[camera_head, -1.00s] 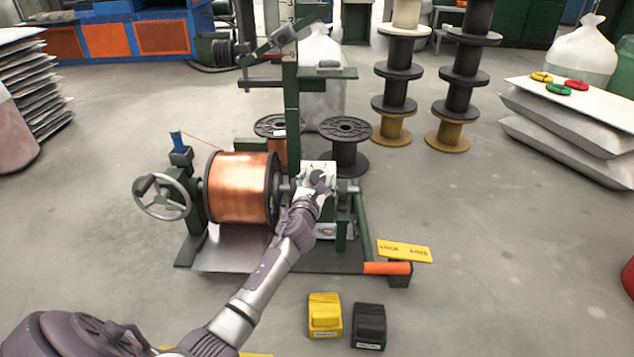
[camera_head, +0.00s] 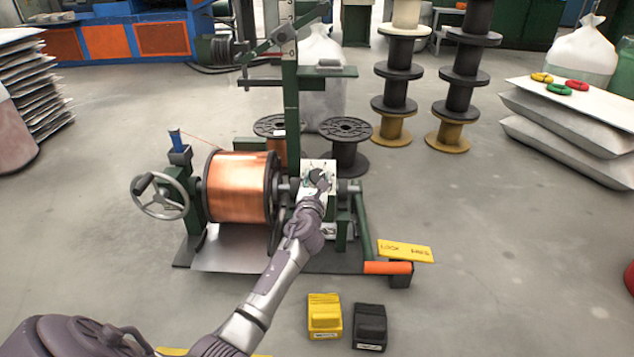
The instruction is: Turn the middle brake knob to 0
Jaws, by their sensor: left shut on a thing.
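The brake knob (camera_head: 318,176) is a small dark round knob on a white dial plate (camera_head: 318,166) on top of the green machine, right of the copper spool (camera_head: 240,187). My left gripper (camera_head: 320,183) is at the knob, shut on it; the arm reaches up from the lower left. The gripper and wrist hide part of the knob and plate, and the dial marks are too small to read. My right gripper does not show.
A handwheel (camera_head: 161,196) stands left of the spool. An orange-ended bar (camera_head: 387,267) and a yellow sign (camera_head: 405,251) lie at the right. A yellow pedal (camera_head: 324,316) and a black pedal (camera_head: 369,326) sit on the floor in front. Open floor lies to the right.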

